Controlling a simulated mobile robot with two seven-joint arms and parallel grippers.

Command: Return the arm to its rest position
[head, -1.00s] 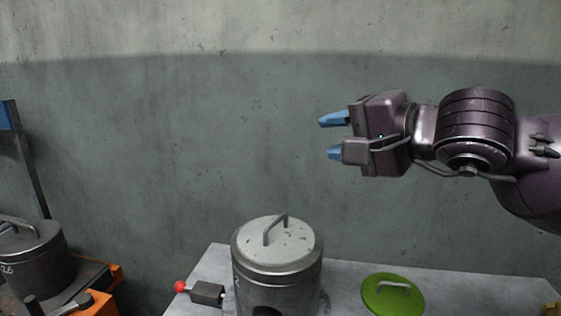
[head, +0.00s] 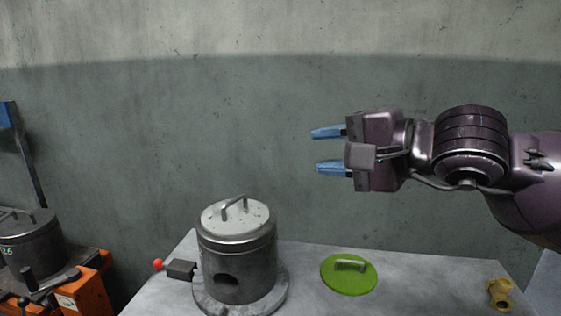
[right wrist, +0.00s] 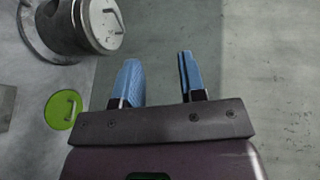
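My right gripper (head: 328,150) is raised in front of the grey wall, above the table and to the upper right of the metal pot. Its blue fingers are apart with nothing between them. The right wrist view also shows the gripper (right wrist: 160,75) with its two blue fingers apart and empty. My right arm comes in from the right edge in the head view. My left gripper is not in view.
A lidded metal pot (head: 237,262) stands on the grey table (head: 420,285). A green lid (head: 349,274) lies to its right, a brass fitting (head: 499,294) farther right. A red-knobbed lever (head: 180,269) is left of the pot. Another pot (head: 35,250) stands by orange equipment (head: 85,293).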

